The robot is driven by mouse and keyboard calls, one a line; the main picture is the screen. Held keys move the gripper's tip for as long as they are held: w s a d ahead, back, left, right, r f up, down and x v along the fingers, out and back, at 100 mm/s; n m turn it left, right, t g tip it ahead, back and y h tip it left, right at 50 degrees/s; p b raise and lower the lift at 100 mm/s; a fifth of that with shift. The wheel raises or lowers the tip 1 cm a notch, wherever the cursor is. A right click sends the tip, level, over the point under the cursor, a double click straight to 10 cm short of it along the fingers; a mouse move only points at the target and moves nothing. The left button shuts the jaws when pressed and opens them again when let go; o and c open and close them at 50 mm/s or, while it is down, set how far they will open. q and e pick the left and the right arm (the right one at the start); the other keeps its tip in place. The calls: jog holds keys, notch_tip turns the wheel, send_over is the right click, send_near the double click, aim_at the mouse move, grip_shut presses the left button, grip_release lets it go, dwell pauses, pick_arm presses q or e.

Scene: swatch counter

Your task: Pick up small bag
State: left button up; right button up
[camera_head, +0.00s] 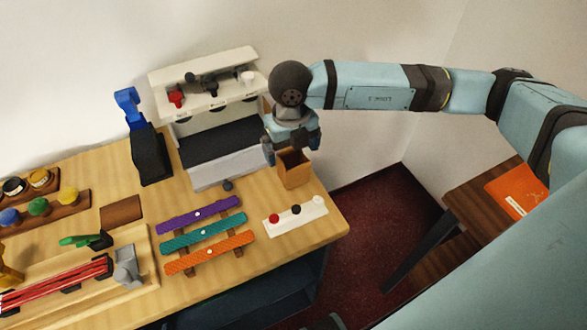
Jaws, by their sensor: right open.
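The small bag (294,173) is a brown, open-topped, upright bag on the wooden counter near its right end. My right gripper (291,149) points down just above the bag's top, with its fingers apart and empty. One finger shows left of the bag's upper edge and the other right of it. The gripper hides part of the bag's opening, and I cannot tell whether it touches the bag. My left gripper is not in view.
Left of the bag stands a white machine (222,168) with a dark top. In front lie a white strip with knobs (295,215) and purple, teal and orange bars (204,236). A side table (470,215) holds an orange packet (518,188). The counter's right edge is close.

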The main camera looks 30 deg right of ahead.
aim_at(294, 165)
jog(key=f, duration=0.5)
jog(key=shift+s+d+f, duration=0.15)
jog(key=shift+d+f, duration=0.05)
jog(key=shift+f, duration=0.15)
jog(key=c, duration=1)
